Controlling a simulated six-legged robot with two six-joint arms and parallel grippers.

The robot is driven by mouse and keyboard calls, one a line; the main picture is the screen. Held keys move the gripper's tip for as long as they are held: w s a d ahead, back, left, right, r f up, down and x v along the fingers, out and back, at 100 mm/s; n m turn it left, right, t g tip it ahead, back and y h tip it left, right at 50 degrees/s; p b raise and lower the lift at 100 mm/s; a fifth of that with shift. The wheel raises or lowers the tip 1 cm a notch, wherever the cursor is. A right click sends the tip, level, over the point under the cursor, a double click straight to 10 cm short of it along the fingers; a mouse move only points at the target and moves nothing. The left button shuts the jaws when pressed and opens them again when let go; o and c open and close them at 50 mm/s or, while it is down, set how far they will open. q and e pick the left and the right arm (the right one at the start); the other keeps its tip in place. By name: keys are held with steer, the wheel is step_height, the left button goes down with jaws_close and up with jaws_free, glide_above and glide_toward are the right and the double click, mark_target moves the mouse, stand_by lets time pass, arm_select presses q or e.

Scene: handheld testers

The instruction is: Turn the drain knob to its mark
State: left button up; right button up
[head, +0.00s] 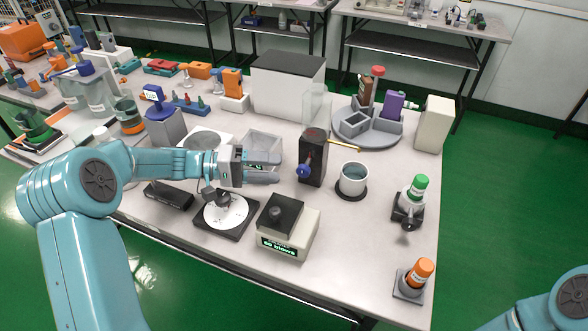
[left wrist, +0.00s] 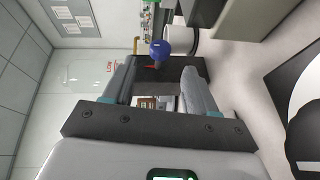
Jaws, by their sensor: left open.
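The drain knob is a blue ball-like knob (head: 303,170) low on the front of a dark block (head: 318,168) that carries a clear upright cylinder (head: 316,118). My left gripper (head: 276,175) is open and empty, level, just left of the knob. In the left wrist view the knob (left wrist: 160,48) lies ahead of and between the two fingertips (left wrist: 160,74), with a gap before it. A small red streak (left wrist: 152,68) shows beside the knob on the dark block; I cannot tell if it is the mark. My right gripper is out of view.
A grey cup (head: 353,180) stands right of the block on a dark round base. A scale-like device (head: 289,240) and a white dial plate (head: 224,211) lie below my gripper. A clear tray (head: 263,148) is behind it.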

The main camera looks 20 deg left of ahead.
arm_select(q)
steer(key=v, duration=0.8)
steer(key=shift+a, duration=0.15)
